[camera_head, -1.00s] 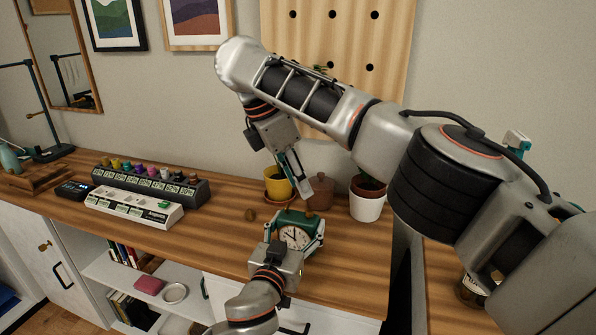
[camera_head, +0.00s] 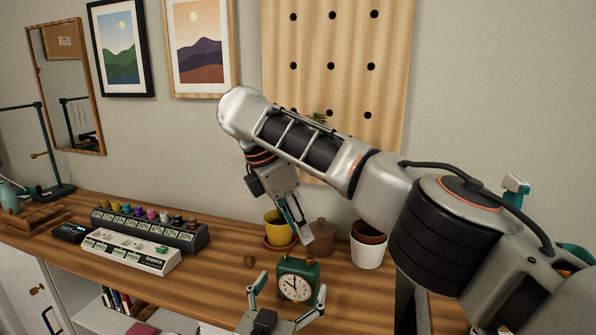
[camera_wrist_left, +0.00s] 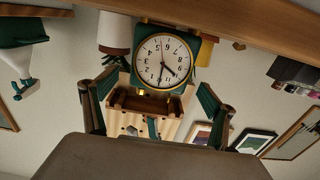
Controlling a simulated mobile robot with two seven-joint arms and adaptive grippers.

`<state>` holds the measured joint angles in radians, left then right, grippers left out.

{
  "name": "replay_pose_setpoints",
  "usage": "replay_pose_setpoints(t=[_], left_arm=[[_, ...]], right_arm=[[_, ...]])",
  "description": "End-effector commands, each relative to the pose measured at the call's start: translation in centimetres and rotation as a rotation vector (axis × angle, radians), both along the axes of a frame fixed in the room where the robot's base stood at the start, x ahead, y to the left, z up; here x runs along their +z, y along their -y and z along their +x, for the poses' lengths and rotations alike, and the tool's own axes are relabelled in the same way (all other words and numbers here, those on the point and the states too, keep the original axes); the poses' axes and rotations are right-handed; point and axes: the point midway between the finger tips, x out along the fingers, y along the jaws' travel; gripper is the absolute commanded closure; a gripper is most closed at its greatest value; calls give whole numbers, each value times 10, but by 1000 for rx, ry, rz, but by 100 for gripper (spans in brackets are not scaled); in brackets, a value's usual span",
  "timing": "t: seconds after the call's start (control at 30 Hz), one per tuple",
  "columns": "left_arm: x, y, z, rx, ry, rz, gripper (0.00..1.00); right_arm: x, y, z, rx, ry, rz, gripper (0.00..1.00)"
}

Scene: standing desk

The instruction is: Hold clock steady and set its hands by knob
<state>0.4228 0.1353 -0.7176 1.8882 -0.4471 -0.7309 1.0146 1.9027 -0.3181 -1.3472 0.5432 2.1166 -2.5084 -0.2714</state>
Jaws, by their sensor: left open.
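The green clock (camera_head: 297,283) stands upright on the desk, its white face toward me. It shows upside down in the left wrist view (camera_wrist_left: 163,60); one hand points near 12, the other near 10. My left gripper (camera_head: 288,301) is open in front of the clock, one finger toward each side. In the left wrist view its fingers (camera_wrist_left: 155,105) are spread, with the clock beyond them. My right gripper (camera_head: 305,236) points down just behind and above the clock; its jaw opening is not clear.
Behind the clock are a yellow pot (camera_head: 277,231), a lidded brown pot (camera_head: 321,238) and a white pot (camera_head: 368,252). A small brown round thing (camera_head: 249,261) lies left of the clock. A white labelled tray (camera_head: 130,251) and a dark rack (camera_head: 150,230) stand further left.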

Motion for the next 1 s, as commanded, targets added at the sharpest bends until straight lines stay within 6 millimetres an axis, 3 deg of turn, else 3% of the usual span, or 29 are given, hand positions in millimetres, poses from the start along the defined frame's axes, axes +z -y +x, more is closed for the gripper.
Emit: replay_pose_setpoints(t=[0.03,0.17,0.6,1.0], left_arm=[[-1,-3,-10,-1,-2,-3,14],[-1,-11,-32,0,-3,-1,14],[-43,-80,-12,-33,-58,28,14],[-59,-149,-4,-45,-68,26,14]], right_arm=[[3,-14,-6,23,5,-1,71],[3,-14,-6,23,6,-2,71],[3,-14,-6,23,5,-3,71],[2,-14,-6,23,5,-3,71]])
